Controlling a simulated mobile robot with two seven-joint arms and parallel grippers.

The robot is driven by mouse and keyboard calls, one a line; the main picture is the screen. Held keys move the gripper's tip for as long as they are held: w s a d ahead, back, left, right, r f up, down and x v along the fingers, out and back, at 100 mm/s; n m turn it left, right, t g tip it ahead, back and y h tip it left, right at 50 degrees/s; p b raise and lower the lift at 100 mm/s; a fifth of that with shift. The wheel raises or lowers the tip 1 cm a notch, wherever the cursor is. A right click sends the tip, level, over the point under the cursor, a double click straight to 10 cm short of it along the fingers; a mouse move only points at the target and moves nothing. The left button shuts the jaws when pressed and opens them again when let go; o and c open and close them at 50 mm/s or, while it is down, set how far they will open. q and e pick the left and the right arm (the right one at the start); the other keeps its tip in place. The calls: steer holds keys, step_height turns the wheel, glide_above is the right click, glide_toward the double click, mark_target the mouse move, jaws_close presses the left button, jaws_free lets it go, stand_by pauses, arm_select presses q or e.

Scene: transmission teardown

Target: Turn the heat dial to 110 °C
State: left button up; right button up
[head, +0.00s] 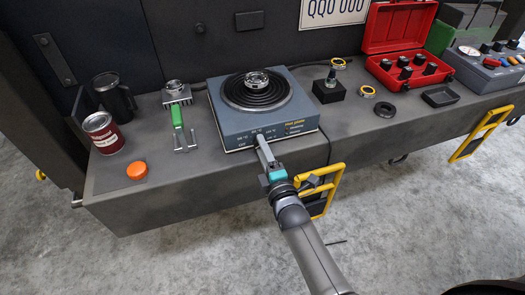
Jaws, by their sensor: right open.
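The bearing heater (228,128) is a blue-grey box with a black round hotplate on top. A metal ring-shaped part (256,80) sits in the middle of the plate. Its front edge carries small white temperature marks and a yellow label. My right gripper (263,146) reaches up from the lower right, with its fingers at the heater's front edge among these marks. The heat dial cannot be made out; the fingers cover that spot. I cannot tell whether they touch it or what it points to. The jaws are open. My left gripper is out of view.
Left of the heater are a green-handled puller (178,120), a red-labelled can (103,132), a black mug (114,96) and an orange cap (137,171). Right are a black block (328,92), rings, a red case (400,40) and a tray (440,96). A yellow handle (334,185) hangs in front.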

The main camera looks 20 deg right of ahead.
jaws_close()
stand_by(0.5)
